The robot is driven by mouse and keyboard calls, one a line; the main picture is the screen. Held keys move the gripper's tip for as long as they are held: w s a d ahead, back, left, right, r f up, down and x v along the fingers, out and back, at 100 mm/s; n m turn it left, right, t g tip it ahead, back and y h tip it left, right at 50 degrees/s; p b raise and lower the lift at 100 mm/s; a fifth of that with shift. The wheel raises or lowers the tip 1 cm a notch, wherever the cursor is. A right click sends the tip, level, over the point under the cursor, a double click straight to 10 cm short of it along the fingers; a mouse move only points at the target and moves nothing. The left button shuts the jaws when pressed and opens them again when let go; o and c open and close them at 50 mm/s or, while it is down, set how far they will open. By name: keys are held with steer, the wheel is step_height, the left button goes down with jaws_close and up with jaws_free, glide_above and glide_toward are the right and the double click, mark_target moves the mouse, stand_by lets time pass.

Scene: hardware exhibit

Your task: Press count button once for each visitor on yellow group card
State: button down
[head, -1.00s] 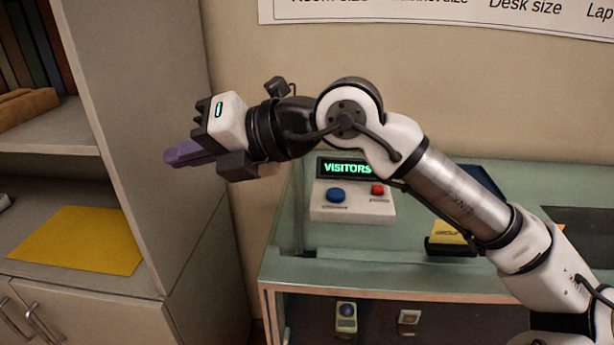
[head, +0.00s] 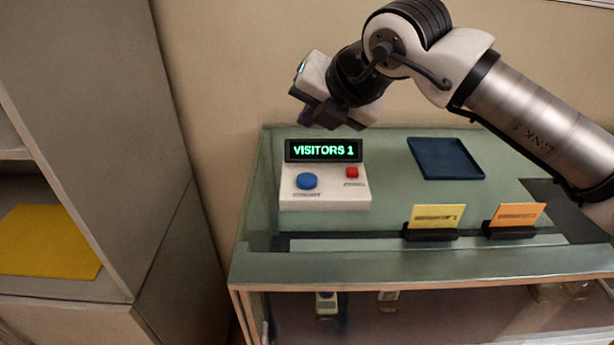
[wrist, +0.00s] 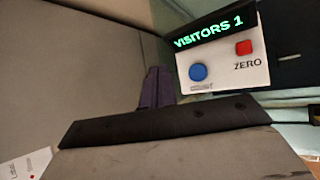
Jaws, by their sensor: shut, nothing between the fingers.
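The white counter box (head: 325,198) stands on the glass case, and its green display (head: 323,150) reads "VISITORS 1". It has a blue button (head: 306,181) on the left, with a label too small to read. The red button (head: 352,172) on the right is labelled "ZERO" in the wrist view (wrist: 243,47). The yellow card (head: 438,216) stands in a black holder right of the box; its print is too small to read. My gripper (head: 306,117) is shut and empty, above and behind the box, apart from the buttons. Its purple fingers also show in the wrist view (wrist: 156,88).
An orange card (head: 515,214) stands in a holder right of the yellow one. A dark blue tray (head: 445,159) lies behind the cards. A grey cabinet (head: 110,130) with a yellow sheet (head: 48,242) stands at left. The case top between box and tray is clear.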

steer(key=b, duration=0.5)
glide_above(310, 182)
step_height(310, 182, down, 8)
steer(key=shift+r, duration=0.1)
steer(key=shift+f+b, duration=0.45)
steer(key=shift+b, duration=0.05)
steer(key=shift+f, duration=0.2)
stand_by(1.3)
steer(key=shift+f+b, duration=0.3)
steer(key=shift+b, duration=0.5)
steer(key=shift+f+b, duration=0.4)
steer(key=shift+b, duration=0.2)
stand_by(0.3)
steer(key=shift+r, duration=0.1)
steer(key=shift+r+p, duration=0.3)
steer(key=shift+r, duration=0.5)
